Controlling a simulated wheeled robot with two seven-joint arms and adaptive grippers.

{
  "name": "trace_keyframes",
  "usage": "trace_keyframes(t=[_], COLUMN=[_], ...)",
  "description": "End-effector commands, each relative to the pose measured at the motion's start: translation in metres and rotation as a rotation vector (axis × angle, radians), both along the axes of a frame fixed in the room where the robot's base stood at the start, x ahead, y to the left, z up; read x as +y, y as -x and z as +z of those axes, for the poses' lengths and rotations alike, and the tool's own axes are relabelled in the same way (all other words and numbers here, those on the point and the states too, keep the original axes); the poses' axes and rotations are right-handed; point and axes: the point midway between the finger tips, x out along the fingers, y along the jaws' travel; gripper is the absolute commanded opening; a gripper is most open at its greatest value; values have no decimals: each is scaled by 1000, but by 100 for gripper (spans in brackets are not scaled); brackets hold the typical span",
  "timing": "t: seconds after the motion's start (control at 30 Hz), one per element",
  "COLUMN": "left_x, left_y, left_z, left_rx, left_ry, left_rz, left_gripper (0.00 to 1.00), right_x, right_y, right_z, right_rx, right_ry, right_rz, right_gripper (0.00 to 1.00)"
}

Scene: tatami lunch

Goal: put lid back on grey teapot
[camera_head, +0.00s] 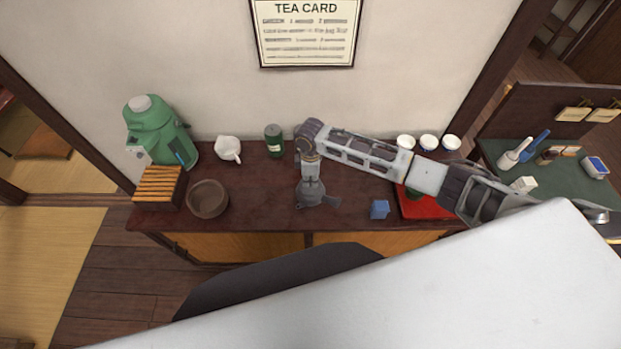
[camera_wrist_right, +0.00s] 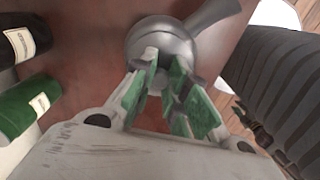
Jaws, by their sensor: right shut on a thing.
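The grey teapot (camera_head: 318,198) stands on the dark red-brown counter, its handle (camera_head: 332,202) pointing right. My right gripper (camera_head: 312,179) is directly above it, pointing down. In the right wrist view the green-padded fingertips (camera_wrist_right: 160,79) are closed in on the small knob of the grey lid (camera_wrist_right: 163,47), over the round teapot top. The fingers hide part of the lid, and I cannot tell whether it touches the rim all round. The teapot handle (camera_wrist_right: 213,14) runs to the upper right there. My left gripper is not in view.
A blue cube (camera_head: 379,209) and a red tray (camera_head: 425,208) are right of the teapot. A green canister (camera_head: 273,141), white pitcher (camera_head: 228,148), brown bowl (camera_head: 207,198) and green dispenser (camera_head: 160,130) are left. White cups (camera_head: 428,142) stand behind my arm. Counter between bowl and teapot is clear.

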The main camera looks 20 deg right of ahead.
Motion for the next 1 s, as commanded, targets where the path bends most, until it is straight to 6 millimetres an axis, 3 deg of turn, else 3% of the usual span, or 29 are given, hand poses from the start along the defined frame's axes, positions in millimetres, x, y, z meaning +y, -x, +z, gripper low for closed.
trace_keyframes(t=[0.37, 0.4, 0.57, 0.8, 0.97, 1.0], left_x=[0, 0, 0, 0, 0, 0], left_y=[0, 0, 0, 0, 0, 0], left_z=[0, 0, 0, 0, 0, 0], left_rx=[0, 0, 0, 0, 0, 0], left_ry=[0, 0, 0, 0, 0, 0], left_rz=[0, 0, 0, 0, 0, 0], left_gripper=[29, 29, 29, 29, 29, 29], right_x=[0, 0, 0, 0, 0, 0], right_y=[0, 0, 0, 0, 0, 0], right_z=[0, 0, 0, 0, 0, 0], right_rx=[0, 0, 0, 0, 0, 0], right_ry=[0, 0, 0, 0, 0, 0], right_rz=[0, 0, 0, 0, 0, 0], right_gripper=[0, 19, 40, 42, 62, 62])
